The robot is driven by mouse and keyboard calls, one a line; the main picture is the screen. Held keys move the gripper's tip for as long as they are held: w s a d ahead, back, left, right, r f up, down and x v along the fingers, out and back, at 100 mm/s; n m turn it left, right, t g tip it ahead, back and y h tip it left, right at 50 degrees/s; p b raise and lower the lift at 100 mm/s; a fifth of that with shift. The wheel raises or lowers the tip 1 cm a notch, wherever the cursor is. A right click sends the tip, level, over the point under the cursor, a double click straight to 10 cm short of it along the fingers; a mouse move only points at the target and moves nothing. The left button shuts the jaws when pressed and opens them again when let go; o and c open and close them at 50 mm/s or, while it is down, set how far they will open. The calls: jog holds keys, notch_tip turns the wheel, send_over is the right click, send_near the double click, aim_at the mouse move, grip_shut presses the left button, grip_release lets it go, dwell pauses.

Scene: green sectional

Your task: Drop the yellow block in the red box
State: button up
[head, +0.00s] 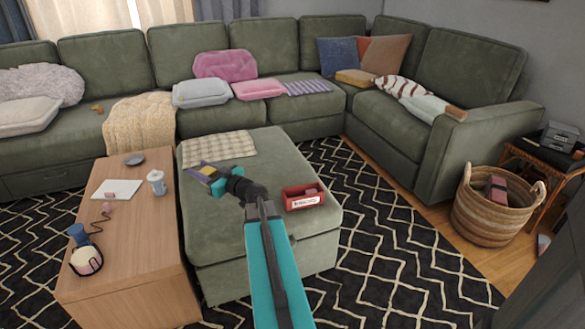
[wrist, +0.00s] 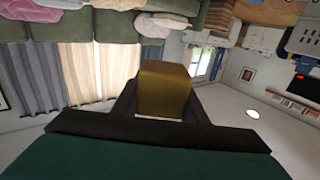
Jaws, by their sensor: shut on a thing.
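The yellow block (wrist: 165,88) sits between the dark fingers of my gripper in the wrist view, where it looks brownish gold in shade. In the head view, my gripper (head: 206,173) is shut on the yellow block (head: 207,170) and holds it over the left part of the green ottoman. The red box (head: 303,197) rests on the ottoman's right side, with a white label on its front. It lies to the right of my gripper and apart from it. The red box does not show in the wrist view.
The green ottoman (head: 240,230) carries a checked cloth (head: 218,147). A wooden table (head: 125,245) on the left holds a white mug (head: 157,181), paper (head: 116,189) and other items. A wicker basket (head: 490,215) stands at right. Green sofas (head: 275,70) line the back.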

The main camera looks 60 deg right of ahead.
jog(key=s+d+f+m+g+h, duration=0.1)
jog(key=s+d+f+m+h, duration=0.1)
jog(key=s+d, duration=0.4)
jog(key=s+d+f+m+g+h, duration=0.1)
jog(key=s+d+f+m+h, duration=0.2)
jog(key=d, duration=1)
jog(key=s+d+f+m+g+h+p, duration=0.1)
jog(key=s+d+f+m+g+h, duration=0.1)
jog(key=s+d+f+h, duration=0.3)
jog(key=shift+s+d+m+h, duration=0.15)
jog(key=shift+s+d+h, duration=0.1)
jog(key=shift+s+d, duration=0.6)
jog(key=shift+s+d+m+h, duration=0.25)
jog(key=shift+s+d, duration=0.3)
jog(key=shift+d, duration=0.5)
jog(key=shift+s+d+m+h, duration=0.1)
jog(key=shift+s+d+h, duration=0.2)
jog(key=shift+s+d, duration=0.55)
jog(key=shift+w+d, duration=0.1)
jog(key=shift+w, duration=0.05)
jog(key=shift+f+b, duration=0.25)
jog(key=shift+b, duration=0.2)
jog(key=shift+f+b, duration=1.75)
jog(key=shift+b, duration=0.2)
jog(key=shift+f+b, duration=0.4)
jog(key=shift+f, duration=1.05)
jog(key=shift+f, duration=0.1)
jog(key=o, duration=1.2)
jog(key=shift+c, duration=0.2)
